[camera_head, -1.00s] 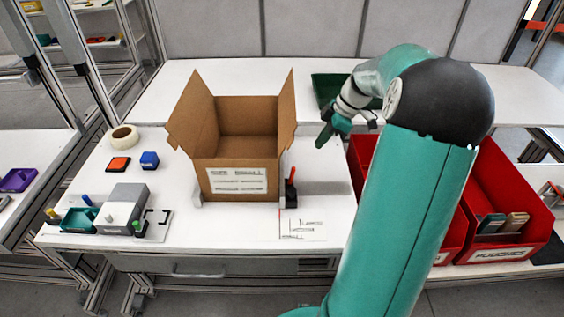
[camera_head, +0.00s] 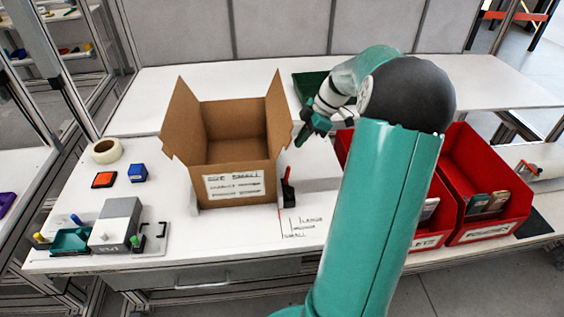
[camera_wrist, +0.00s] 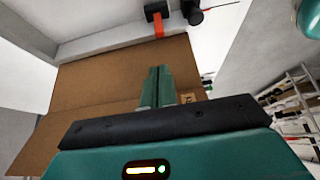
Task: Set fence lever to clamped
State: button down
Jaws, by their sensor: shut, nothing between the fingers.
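The fence lever (camera_head: 287,188) is a small lever with a red tip and a dark lower part. It stands roughly upright beside the right front corner of the cardboard box (camera_head: 236,186). My gripper (camera_head: 300,138) is above and slightly right of it, apart from it, with fingers pointing down and left. In the wrist view my fingers (camera_wrist: 157,85) are together and empty, in front of brown cardboard. A red-orange strip with a black block (camera_wrist: 157,22) shows at the top there; I cannot tell whether it is the lever.
Red bins (camera_head: 490,190) stand at the right. A green tray (camera_head: 306,86) lies behind my gripper. A printed sheet (camera_head: 303,226) lies in front of the lever. Tape (camera_head: 104,151), small blocks and a grey fixture (camera_head: 116,224) occupy the left.

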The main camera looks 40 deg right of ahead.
send_over(287, 176)
jog(key=w, duration=0.1)
jog(key=f, duration=0.8)
jog(key=shift+d+f, duration=0.2)
jog(key=shift+f, duration=0.15)
jog(key=shift+s+d+t+y, duration=0.25)
jog(key=shift+d+t+y, duration=0.2)
jog(key=shift+y, duration=0.15)
jog(key=s+d+f+t+y, duration=0.1)
jog(key=y, duration=0.1)
jog(key=s+d+f+t+y, duration=0.1)
jog(key=d+t+y, duration=0.1)
jog(key=s+d+f+t+y, duration=0.1)
jog(key=y, duration=0.1)
jog(key=shift+d+t, duration=0.15)
jog(key=shift+t, duration=0.1)
jog(key=shift+s+d+f, duration=0.25)
jog(key=shift+d+f, duration=0.15)
jog(key=shift+f, duration=0.35)
jog(key=shift+d, duration=0.1)
dwell(0.4)
